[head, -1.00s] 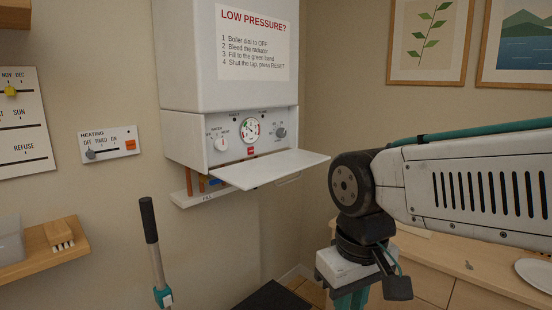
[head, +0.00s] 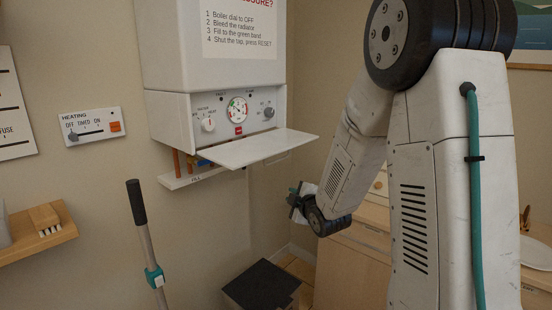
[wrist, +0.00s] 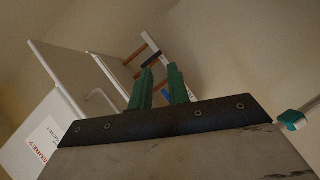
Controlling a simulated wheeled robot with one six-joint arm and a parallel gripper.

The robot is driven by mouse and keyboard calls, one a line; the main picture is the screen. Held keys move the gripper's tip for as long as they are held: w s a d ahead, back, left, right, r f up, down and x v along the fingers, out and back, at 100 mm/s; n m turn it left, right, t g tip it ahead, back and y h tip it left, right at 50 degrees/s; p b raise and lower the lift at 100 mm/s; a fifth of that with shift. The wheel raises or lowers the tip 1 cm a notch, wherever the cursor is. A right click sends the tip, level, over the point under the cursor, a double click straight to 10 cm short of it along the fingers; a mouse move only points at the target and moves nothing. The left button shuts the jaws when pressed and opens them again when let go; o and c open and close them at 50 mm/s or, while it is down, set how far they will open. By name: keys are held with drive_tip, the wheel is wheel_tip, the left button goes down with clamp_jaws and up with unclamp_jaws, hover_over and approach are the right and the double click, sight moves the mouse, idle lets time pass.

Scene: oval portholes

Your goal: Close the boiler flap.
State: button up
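The white boiler flap (head: 255,148) stands open in the head view, sticking out about level from the bottom of the boiler's control panel (head: 225,113). A thin wire handle shows at its right front edge. In the wrist view the flap appears as a grey panel (wrist: 85,72) to the left of my fingers, with the handle (wrist: 100,97) beside them. My gripper (head: 298,203) is below and to the right of the flap in the head view, apart from it. Its green fingers (wrist: 161,84) are spread with nothing visible between them. In the head view its fingertips are too small to make out.
A fill ledge (head: 190,178) with copper pipes sits below the boiler. A grey pole with a black grip (head: 137,205) stands at front left. A dark-topped box (head: 262,285) is on the floor below. Wooden drawers (head: 350,245) stand behind my arm.

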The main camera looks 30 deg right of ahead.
wheel_tip(320, 180, up, 9)
drive_tip(key=a+n+t+y, duration=0.1)
drive_tip(key=a+n+t, duration=0.1)
drive_tip(key=n+t, duration=0.3)
drive_tip(key=x, duration=0.8)
drive_tip(key=shift+w, duration=0.25)
clamp_jaws()
